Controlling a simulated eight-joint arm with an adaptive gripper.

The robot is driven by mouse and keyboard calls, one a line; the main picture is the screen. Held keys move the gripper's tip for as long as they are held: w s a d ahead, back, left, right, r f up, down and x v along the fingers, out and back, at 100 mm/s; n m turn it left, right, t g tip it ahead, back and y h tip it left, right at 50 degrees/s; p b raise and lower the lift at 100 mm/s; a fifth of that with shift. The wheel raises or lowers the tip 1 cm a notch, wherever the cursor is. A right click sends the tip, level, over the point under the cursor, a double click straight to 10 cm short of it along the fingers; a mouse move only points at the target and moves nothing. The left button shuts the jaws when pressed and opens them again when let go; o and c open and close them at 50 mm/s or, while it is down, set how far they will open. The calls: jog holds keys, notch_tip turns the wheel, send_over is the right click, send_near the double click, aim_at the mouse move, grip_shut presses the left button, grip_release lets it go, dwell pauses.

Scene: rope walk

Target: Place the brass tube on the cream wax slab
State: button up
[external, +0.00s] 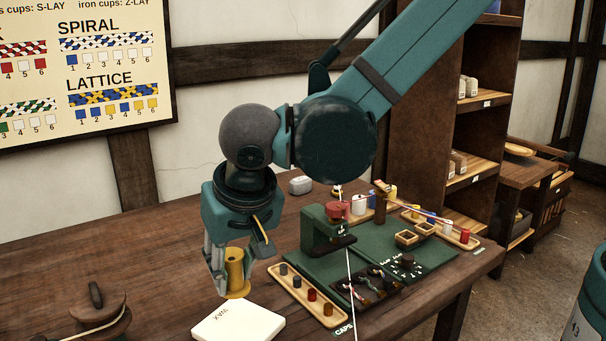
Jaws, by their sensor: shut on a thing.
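My gripper (236,265) points down at the left of the table and is shut on the brass tube (235,272). The tube is yellow, roughly upright, with a wider bottom rim; its left side is partly hidden by a finger. The cream wax slab (238,322) is a pale square marked "WAX" lying on the table near the front edge. The tube appears just behind the slab's far edge in the external view. I cannot tell the height of the tube above the table.
A wooden tray (327,318) with several small coloured caps lies just right of the slab. A green machine (318,235) stands behind it on a green base. A wooden spool (97,309) sits at the front left. The table left of my gripper is clear.

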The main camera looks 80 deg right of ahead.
aim_at(234, 285)
jog(key=shift+f, duration=1.75)
jog(key=shift+f+b, duration=0.3)
jog(key=shift+f, duration=1.55)
jog(key=shift+f, duration=0.2)
jog(key=o, duration=1.1)
jog(key=shift+c, duration=0.2)
jog(key=shift+r, duration=0.15)
jog(key=p+v, duration=0.1)
jog(key=v, duration=1.1)
